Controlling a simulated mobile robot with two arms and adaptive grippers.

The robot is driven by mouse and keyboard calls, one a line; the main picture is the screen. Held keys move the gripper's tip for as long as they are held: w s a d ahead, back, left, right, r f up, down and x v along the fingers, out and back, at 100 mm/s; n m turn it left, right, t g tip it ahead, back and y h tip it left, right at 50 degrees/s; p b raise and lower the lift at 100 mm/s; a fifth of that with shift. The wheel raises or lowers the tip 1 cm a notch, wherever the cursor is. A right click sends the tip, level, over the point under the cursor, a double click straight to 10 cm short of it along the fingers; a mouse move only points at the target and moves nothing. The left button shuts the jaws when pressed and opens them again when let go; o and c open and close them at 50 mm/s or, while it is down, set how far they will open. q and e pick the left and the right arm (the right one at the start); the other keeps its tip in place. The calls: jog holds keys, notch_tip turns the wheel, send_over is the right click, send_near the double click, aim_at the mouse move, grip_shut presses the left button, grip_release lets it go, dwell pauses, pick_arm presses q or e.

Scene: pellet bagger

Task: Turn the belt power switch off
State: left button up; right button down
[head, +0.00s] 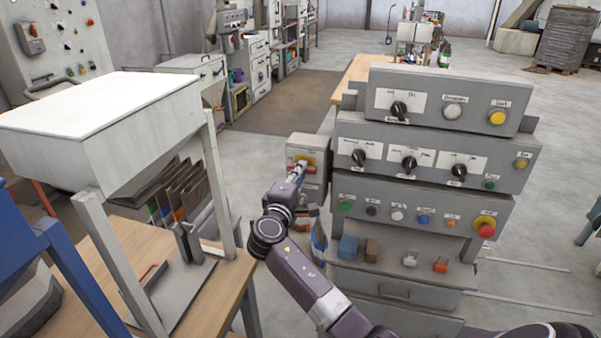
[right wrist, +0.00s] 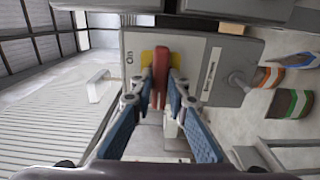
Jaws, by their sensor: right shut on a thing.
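The belt power switch is a grey box (head: 302,150) on the left side of the control panel. It has a yellow plate (right wrist: 147,59) and a red handle (right wrist: 161,70). In the right wrist view the handle stands upright in the picture, and a sideways "On" label (right wrist: 130,57) is to its left. My right gripper (head: 299,170) is at the box front. In the right wrist view its blue-padded fingers (right wrist: 161,88) are shut on the red handle, one on each side. My left gripper is out of view.
The stepped control panel (head: 440,165) with knobs, buttons and a red emergency stop (head: 485,227) stands right of the switch. A white-topped hopper (head: 95,100) on a wooden table (head: 215,290) is at left. Small blocks (head: 348,248) lie on the panel's lower ledge.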

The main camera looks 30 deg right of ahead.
jog(key=shift+r, duration=0.1)
jog(key=c, duration=1.9)
grip_release()
jog(key=v, duration=1.1)
jog(key=shift+s+a, duration=0.3)
